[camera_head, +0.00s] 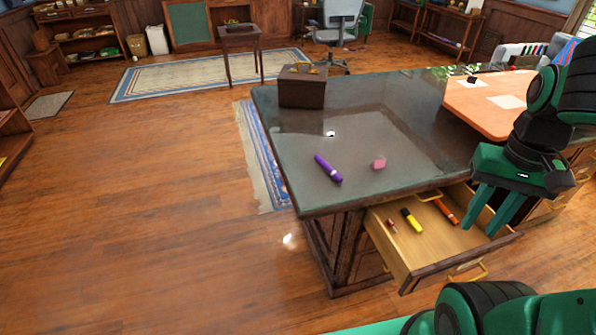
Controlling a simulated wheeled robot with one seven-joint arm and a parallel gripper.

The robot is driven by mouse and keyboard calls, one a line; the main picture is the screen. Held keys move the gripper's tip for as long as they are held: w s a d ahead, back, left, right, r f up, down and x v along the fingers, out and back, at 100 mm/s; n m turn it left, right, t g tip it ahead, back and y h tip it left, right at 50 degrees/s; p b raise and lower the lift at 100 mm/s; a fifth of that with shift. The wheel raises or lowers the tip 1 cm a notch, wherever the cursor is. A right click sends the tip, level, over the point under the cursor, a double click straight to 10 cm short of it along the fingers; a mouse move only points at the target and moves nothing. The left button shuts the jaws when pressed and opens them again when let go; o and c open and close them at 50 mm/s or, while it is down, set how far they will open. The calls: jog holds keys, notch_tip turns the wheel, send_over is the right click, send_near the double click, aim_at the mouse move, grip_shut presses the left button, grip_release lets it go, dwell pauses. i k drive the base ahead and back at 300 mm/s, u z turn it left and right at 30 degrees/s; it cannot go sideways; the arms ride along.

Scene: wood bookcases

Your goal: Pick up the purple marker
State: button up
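The purple marker (328,168) lies on the dark desk top (370,120), close to its near left edge, tilted diagonally in the picture. My gripper (487,214) hangs on the right, pointing down in front of the open drawer's right side in the picture. Its two green fingers are spread apart with nothing seen between them. It is well to the right of the marker and not touching it.
A pink block (378,164) sits just right of the marker. An open drawer (420,255) below holds a yellow marker (411,220), an orange marker (446,211) and a small red item (391,226). A brown box (302,87) stands at the desk's far left corner.

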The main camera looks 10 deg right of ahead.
aim_at(325, 166)
jog(key=z, duration=3.15)
jog(key=k, duration=0.5)
jog(key=u, duration=1.75)
